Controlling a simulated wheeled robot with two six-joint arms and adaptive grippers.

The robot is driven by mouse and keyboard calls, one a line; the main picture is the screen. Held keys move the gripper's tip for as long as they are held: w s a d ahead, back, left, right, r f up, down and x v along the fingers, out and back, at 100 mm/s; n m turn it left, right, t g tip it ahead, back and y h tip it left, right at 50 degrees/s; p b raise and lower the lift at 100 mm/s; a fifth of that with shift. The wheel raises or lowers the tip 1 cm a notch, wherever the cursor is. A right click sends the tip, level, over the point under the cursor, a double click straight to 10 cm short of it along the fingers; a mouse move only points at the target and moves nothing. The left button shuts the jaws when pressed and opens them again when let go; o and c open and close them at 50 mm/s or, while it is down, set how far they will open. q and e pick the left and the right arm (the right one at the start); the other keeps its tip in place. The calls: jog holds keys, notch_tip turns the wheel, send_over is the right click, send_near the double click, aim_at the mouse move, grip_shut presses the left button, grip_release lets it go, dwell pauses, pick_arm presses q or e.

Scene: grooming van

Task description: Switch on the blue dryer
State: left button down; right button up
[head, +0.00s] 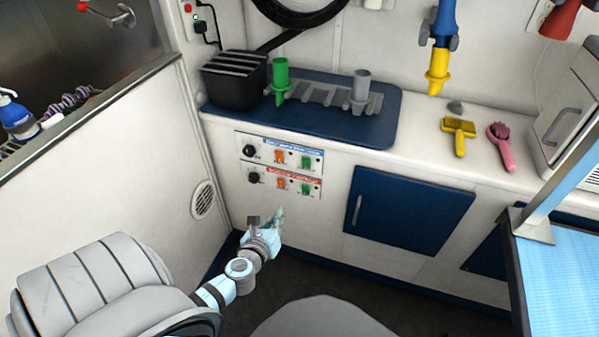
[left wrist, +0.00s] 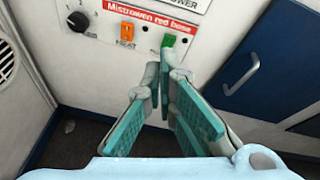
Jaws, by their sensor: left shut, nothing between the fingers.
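The control panel on the white cabinet front has an upper row with a blue label (head: 291,146) and a lower row with a red label (head: 292,176). The blue row has a black knob (head: 249,151), an orange switch (head: 280,157) and a green switch (head: 306,162). The red row has the same layout; its green switch (left wrist: 168,41) and orange switch (left wrist: 127,32) show in the left wrist view, where the blue row is mostly out of frame. My left gripper (head: 278,213) is shut and empty, below the panel. In the left wrist view its fingertips (left wrist: 165,66) appear just under the red row's green switch; contact cannot be told. My right gripper is out of view.
A blue hose nozzle (head: 445,18) with a yellow tip hangs at the back wall. The counter holds a blue mat (head: 235,113), a black box (head: 235,82), a yellow brush (head: 459,127) and a pink brush (head: 499,143). A blue cabinet door (head: 415,209) is right of the panel.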

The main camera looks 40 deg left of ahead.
pick_arm(q)
notch_tip(320, 180, up, 5)
jog(key=w+m+t, duration=0.2)
jog(key=m, duration=0.2)
jog(key=b, duration=0.2)
send_near(304, 164)
jog(key=w+f, duration=0.2)
jog(key=w, duration=0.1)
jog(key=w+a, duration=0.1)
jog(key=w, duration=0.1)
jog(key=shift+w+a+r+b, duration=0.15)
jog(key=shift+a+r+b, duration=0.2)
jog(key=shift+a, duration=0.05)
jog(key=shift+w+a+r, duration=0.1)
jog(key=shift+w, duration=0.2)
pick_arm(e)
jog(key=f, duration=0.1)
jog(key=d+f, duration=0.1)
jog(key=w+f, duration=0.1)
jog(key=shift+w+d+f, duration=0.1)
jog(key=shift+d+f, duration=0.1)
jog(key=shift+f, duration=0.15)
